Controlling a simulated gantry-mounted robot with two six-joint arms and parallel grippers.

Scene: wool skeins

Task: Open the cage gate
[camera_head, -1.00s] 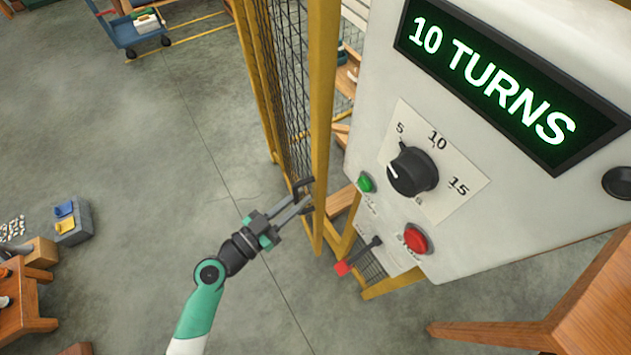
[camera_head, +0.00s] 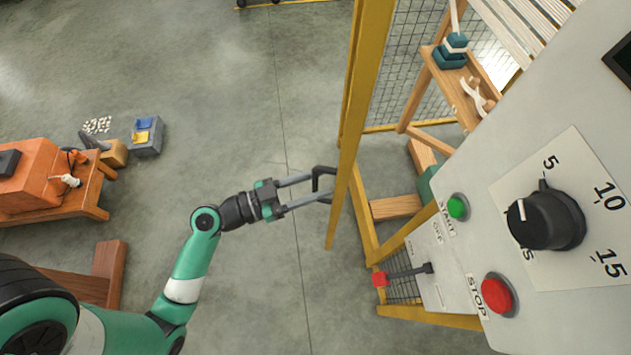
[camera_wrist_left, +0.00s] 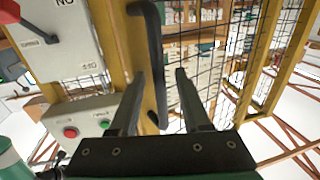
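The cage gate (camera_head: 358,110) shows nearly edge-on in the head view as a tall yellow frame; its dark mesh (camera_wrist_left: 190,60) shows in the wrist view. A black bar handle (camera_head: 322,172) sticks out from its left side. In the wrist view the handle (camera_wrist_left: 148,45) runs down toward the space between my fingers. My left gripper (camera_head: 308,192) is at the handle with its two fingers apart. The wrist view also shows the left gripper (camera_wrist_left: 160,73) with a clear gap between the fingertips. I cannot tell whether a finger touches the handle. My right gripper is not in view.
A grey control panel (camera_head: 540,120) with a black dial (camera_head: 546,219), green button (camera_head: 457,207) and red button (camera_head: 497,294) stands right of the gate. A red-knobbed lever (camera_head: 380,279) sits below. An orange machine (camera_head: 35,175) on a wooden bench is at left.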

